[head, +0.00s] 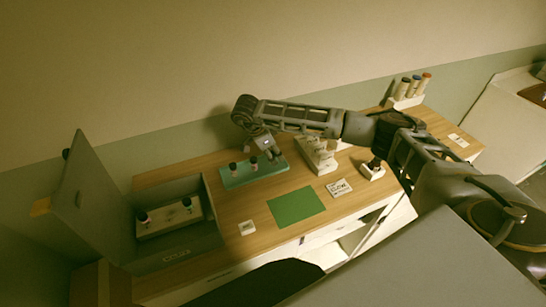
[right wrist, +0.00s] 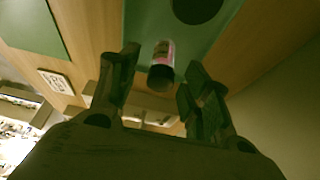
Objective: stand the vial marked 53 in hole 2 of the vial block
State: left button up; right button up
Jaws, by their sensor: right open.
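A teal block (head: 240,178) with dark-capped vials stands on the desk, left of centre in the head view. My right gripper (head: 270,152) is open, pointing down over the block's right end. In the right wrist view, a small vial (right wrist: 162,54) with a pinkish label and dark end shows between the open fingers (right wrist: 163,62), apparently not gripped. No number is readable, so I cannot tell which vial is 53. A second pale block (head: 165,222) holding dark-capped vials sits in an open grey box. Hole numbers are not readable. My left gripper is not in view.
A grey box (head: 205,240) with a raised lid (head: 85,200) stands at the left. A green mat (head: 296,207) lies at mid-desk, with a white rack (head: 318,160) behind it and a sign (head: 339,188) beside it. Tall bottles (head: 415,86) stand at the back right.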

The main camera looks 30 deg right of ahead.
dwell(0.4)
jog(key=c, duration=0.9)
jog(key=shift+c, duration=0.2)
jog(key=shift+r, duration=0.15)
notch_tip(320, 180, up, 8)
jog(key=shift+f+b, duration=0.1)
jog(key=shift+b, duration=1)
jog(key=shift+r, duration=1)
